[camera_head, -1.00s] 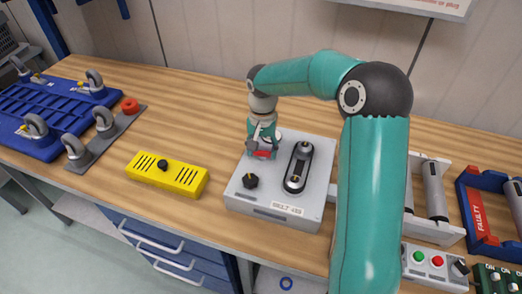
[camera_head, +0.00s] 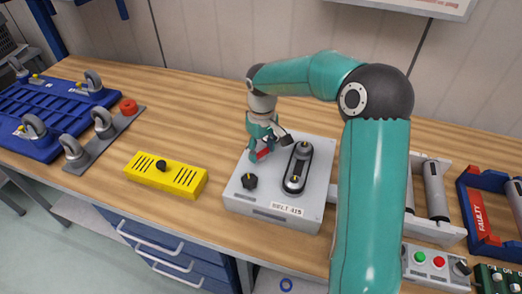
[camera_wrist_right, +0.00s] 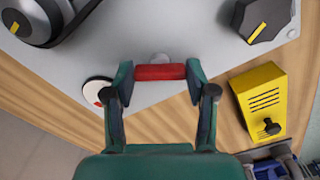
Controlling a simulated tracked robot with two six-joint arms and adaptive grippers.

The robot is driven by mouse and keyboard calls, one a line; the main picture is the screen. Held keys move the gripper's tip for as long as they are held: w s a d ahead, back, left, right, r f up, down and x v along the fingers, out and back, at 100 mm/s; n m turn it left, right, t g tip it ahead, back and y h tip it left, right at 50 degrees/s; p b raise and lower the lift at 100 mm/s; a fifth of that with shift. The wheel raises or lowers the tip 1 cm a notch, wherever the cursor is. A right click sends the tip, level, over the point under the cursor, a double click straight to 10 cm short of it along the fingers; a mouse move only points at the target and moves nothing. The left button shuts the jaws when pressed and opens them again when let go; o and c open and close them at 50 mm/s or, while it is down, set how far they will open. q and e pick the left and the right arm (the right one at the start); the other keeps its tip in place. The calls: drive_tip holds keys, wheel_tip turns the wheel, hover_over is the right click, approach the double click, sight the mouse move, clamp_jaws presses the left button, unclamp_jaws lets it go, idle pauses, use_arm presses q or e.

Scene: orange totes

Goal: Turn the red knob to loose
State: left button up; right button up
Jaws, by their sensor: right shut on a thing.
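The red knob (camera_head: 263,153) is on the top of a light grey belt unit (camera_head: 238,192) on the bench. In the right wrist view it is a red bar (camera_wrist_right: 160,72) lying across between my two fingertips. My right gripper (camera_head: 261,147) reaches down over the unit from above and is shut on the red knob, one finger at each end of the bar. The gripper hides part of the knob in the head view. No loose or tight marking is readable beside it. My left gripper is out of view.
Beside the knob stand a belt on two pulleys (camera_head: 298,168) and a black knob with a yellow mark (camera_head: 250,181). A yellow box (camera_head: 166,175) lies to the left, a blue wheeled frame (camera_head: 60,115) farther left. A button box (camera_head: 437,266) stands right. Bare wood lies behind.

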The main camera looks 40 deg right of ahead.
sight(262, 151)
drive_tip(key=n, duration=0.6)
drive_tip(key=shift+n, duration=0.3)
idle(0.4)
drive_tip(key=o, duration=1.2)
drive_tip(key=shift+c, duration=0.2)
wheel_tip(262, 151, up, 12)
drive_tip(key=shift+f, duration=0.1)
